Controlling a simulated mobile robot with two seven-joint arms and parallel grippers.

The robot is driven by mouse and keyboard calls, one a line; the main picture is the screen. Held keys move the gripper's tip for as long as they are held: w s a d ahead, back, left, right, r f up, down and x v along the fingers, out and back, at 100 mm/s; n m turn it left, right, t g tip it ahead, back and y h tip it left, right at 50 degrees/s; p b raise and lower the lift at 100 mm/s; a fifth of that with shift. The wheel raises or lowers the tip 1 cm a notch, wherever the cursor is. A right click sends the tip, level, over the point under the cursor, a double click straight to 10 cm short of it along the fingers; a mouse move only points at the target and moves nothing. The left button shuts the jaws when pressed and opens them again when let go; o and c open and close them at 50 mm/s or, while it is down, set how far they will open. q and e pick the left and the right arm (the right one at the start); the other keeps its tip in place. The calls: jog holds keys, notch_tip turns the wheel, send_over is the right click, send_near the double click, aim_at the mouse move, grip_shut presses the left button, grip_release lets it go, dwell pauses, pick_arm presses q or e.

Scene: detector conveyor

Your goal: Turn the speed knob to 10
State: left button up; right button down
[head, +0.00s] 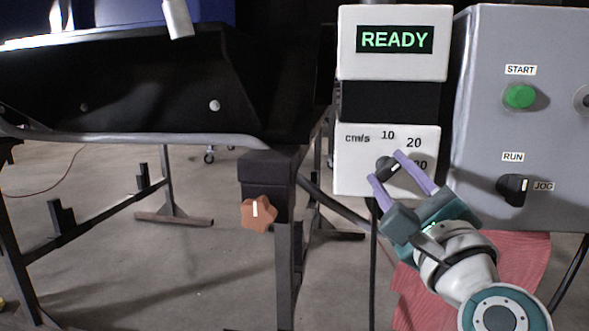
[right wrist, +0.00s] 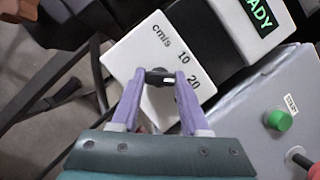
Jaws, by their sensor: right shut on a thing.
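The dark speed knob (head: 384,164) sits on a white panel (head: 350,180) marked "cm/s", with 10 and 20 readable and a further number partly hidden by a finger. My right gripper (head: 386,168) is shut on the knob, one purple finger on each side. In the right wrist view the knob (right wrist: 158,74) lies between the fingertips (right wrist: 160,77). Its white mark is on the right side in the head view, away from the 10 above; the exact setting cannot be told. My left gripper is not in view.
A display (head: 394,39) above reads READY. A grey box (head: 480,100) at right carries a green START button (head: 519,96) and a RUN/JOG switch (head: 513,189). An orange star-shaped knob (head: 257,213) and the black conveyor frame (head: 150,100) are at left.

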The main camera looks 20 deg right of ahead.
jog(key=n+p, duration=0.2)
jog(key=p, duration=0.1)
jog(key=n+g+y+p, duration=0.1)
jog(key=n+p, duration=0.1)
jog(key=r+n+y+p, duration=0.1)
jog(key=n+p, duration=0.2)
jog(key=shift+d+g+p, duration=0.1)
jog(key=shift+g+p, duration=0.2)
jog(key=shift+f+n+g+y+p, duration=0.3)
jog(key=shift+n+g+p, duration=0.1)
jog(key=shift+n+p, duration=0.75)
jog(key=shift+c, duration=2)
grip_release()
jog(key=shift+s, duration=0.1)
jog(key=shift+s, duration=0.1)
